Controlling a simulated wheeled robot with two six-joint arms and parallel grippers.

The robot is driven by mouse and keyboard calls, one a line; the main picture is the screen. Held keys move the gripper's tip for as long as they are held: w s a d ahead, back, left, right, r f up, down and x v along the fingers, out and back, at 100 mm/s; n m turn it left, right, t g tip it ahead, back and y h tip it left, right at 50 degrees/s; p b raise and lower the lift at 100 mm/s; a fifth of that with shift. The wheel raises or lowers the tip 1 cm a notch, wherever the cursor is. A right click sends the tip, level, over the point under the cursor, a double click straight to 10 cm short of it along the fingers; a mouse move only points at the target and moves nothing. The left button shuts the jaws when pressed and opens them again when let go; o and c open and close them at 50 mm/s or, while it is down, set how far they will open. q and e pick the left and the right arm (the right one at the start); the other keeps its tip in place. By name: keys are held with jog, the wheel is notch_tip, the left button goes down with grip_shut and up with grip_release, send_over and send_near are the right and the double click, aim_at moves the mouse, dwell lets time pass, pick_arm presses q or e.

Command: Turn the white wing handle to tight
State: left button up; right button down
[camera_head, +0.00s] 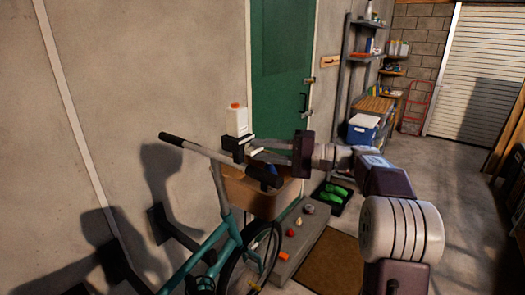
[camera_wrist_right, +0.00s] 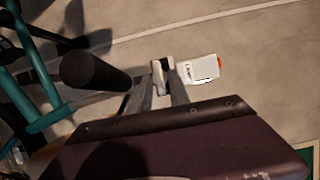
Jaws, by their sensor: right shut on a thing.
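The white wing handle (camera_wrist_right: 162,66) shows in the right wrist view as a small pale piece between the fingertips. In the head view a bit of white (camera_head: 255,151) shows at the fingertips, beside a dark block (camera_head: 231,147); most of the handle is hidden there. My right gripper (camera_head: 258,147) reaches in from the right, and it also shows in the right wrist view (camera_wrist_right: 161,80). Its grey fingers are closed on the handle. The handle's exact angle is too small to tell. My left gripper is not in view.
A bicycle's handlebar (camera_head: 205,153) is close by the gripper; its black grip (camera_wrist_right: 94,72) is left of the fingers. Open floor (camera_head: 425,170) lies at right.

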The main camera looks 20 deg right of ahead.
dwell(0.4)
jog(key=c, duration=1.5)
grip_release()
jog(key=b+v, duration=0.1)
jog(key=v, duration=0.8)
jog(key=shift+b, duration=0.35)
